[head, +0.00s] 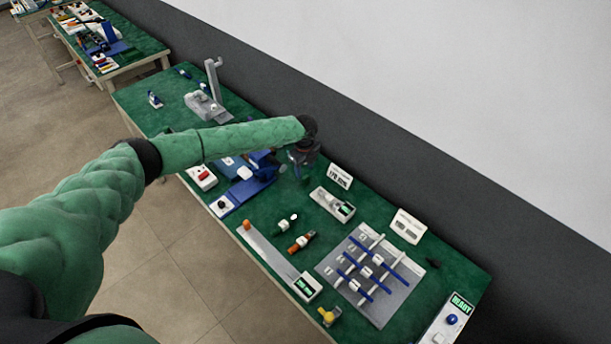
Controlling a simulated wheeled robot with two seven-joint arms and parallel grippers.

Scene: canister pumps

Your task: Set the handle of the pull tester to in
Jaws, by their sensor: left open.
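A small light-grey device with a dark end and a lit display (332,204) lies on the green bench. I take it as the pull tester, since a white card (340,177) that seems to read "170" and "MIN" stands just behind it. Its handle is too small to make out, so I cannot tell its setting. My left arm reaches across the bench from the left. My left gripper (298,170) hangs down, open, left of and behind this device, apart from it. The fingertips are small and dark against the bench. My right gripper is out of view.
A blue press-like device (247,188) stands left of my gripper, partly behind my arm. A grey board with blue bars (385,310), a long grey rail (273,257) and a box reading "READY" (452,322) lie nearer. A grey post (213,80) rises at the far end.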

